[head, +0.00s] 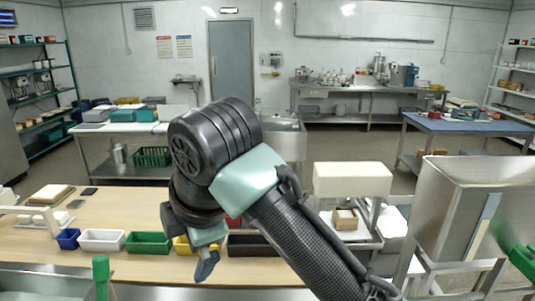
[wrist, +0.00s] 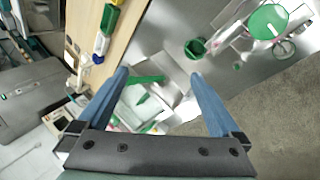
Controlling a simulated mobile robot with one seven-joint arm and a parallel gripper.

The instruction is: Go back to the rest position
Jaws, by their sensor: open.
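My gripper (head: 207,266) hangs from my bent black and pale-green arm in the middle of the head view, pointing down just in front of the wooden table's row of bins. In the wrist view my gripper (wrist: 160,80) shows two blue fingers spread apart with nothing held between them. A green bar and pale metal parts lie beyond the fingertips, apart from them as far as I can tell. My arm hides part of the bin row and the area behind it.
The wooden table (head: 130,208) carries a blue bin (head: 67,239), white bin (head: 102,240), green bin (head: 148,243) and black bin (head: 252,246). A green post (head: 101,278) stands at the front left. A large metal hopper (head: 470,215) and a green handle (head: 524,262) stand at right.

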